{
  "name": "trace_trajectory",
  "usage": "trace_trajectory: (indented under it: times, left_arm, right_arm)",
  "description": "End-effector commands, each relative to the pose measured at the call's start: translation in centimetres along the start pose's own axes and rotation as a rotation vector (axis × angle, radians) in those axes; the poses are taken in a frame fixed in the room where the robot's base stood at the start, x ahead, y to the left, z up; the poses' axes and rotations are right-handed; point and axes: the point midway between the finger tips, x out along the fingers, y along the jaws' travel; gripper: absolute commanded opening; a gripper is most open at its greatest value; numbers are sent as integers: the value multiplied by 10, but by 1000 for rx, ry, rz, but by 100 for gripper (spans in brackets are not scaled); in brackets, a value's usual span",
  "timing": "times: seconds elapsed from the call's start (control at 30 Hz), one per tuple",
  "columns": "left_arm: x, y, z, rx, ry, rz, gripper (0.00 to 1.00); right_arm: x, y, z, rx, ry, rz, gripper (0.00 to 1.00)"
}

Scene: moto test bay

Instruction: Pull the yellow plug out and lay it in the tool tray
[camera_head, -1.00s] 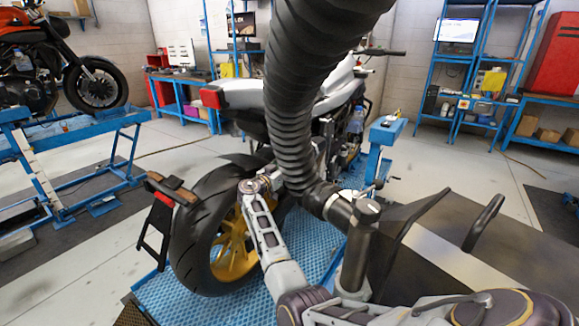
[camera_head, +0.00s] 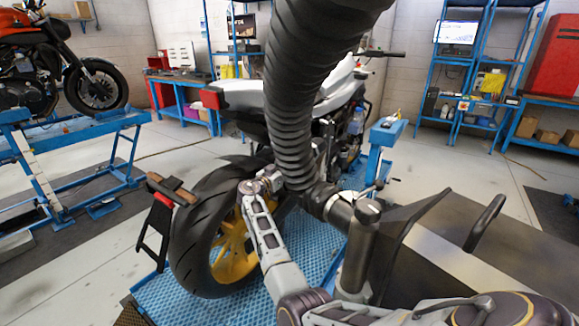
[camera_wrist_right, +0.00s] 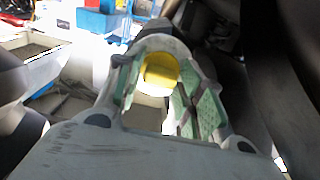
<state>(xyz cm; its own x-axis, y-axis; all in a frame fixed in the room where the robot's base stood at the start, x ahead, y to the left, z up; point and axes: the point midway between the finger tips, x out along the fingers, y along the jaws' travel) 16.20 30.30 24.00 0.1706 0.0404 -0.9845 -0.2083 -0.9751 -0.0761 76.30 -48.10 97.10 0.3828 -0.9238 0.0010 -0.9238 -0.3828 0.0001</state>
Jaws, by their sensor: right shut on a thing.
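The yellow plug (camera_wrist_right: 160,72) shows in the right wrist view as a rounded yellow piece between the fingertips. My right gripper (camera_wrist_right: 158,82), with green-padded fingers, is shut on it. Whether the plug is still seated in an opening cannot be told. I cannot pick out the tool tray with certainty in either view. My left gripper is not in view.
A thick black corrugated hose (camera_head: 293,110) hangs across the middle of the head view. Behind it stands a motorcycle with a black rear tyre (camera_head: 190,235) on a blue lift (camera_head: 190,300). Blue shelving (camera_head: 455,75) is at the back right. Open floor lies at left.

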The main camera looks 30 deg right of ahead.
Motion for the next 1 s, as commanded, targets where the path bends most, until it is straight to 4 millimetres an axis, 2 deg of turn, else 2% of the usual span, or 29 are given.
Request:
trace_trajectory:
  times: [0.1,1.0]
  left_arm:
    - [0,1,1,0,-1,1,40]
    - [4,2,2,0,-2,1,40]
  right_arm:
    - [0,0,0,0,0,0,0]
    - [-21,-1,8,-5,-8,-2,0]
